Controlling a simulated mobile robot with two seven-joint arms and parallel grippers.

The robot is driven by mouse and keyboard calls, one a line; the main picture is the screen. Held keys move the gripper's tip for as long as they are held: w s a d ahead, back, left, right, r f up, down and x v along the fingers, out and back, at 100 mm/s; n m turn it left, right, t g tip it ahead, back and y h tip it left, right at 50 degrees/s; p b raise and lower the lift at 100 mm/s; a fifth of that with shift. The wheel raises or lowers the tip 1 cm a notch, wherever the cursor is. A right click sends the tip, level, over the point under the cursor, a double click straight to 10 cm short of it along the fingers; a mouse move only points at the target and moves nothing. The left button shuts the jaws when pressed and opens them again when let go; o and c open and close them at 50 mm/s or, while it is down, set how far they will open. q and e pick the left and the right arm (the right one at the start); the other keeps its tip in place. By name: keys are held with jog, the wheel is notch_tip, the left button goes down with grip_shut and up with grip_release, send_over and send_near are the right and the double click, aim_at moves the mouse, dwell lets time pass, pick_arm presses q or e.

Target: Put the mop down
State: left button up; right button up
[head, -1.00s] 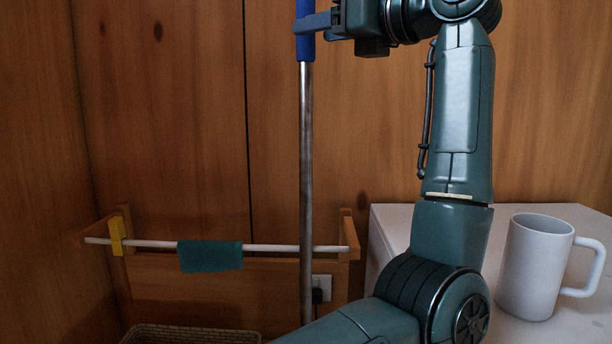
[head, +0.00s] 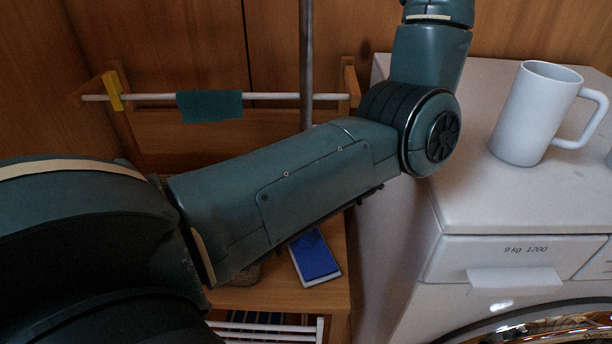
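The mop's grey metal pole (head: 306,60) stands upright in the head view, in front of the wooden wall. Its upper end is out of the frame, and my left arm hides its lower part. A flat blue pad with a pale edge (head: 316,256) lies below my arm on a wooden surface, roughly in line with the pole. The join between them is hidden. My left arm crosses the view from the left and bends upward at the right; its gripper is above the frame. My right gripper is not in view.
A white washing machine (head: 462,205) stands at the right with a white mug (head: 530,118) on top. A white rail (head: 270,97) carries a teal cloth (head: 210,106) and a yellow peg (head: 113,90). A low wooden shelf (head: 285,290) has a white rack (head: 265,328) below.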

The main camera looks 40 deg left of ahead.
pick_arm(q)
grip_shut()
jog(key=shift+r, duration=0.1)
dwell(0.4)
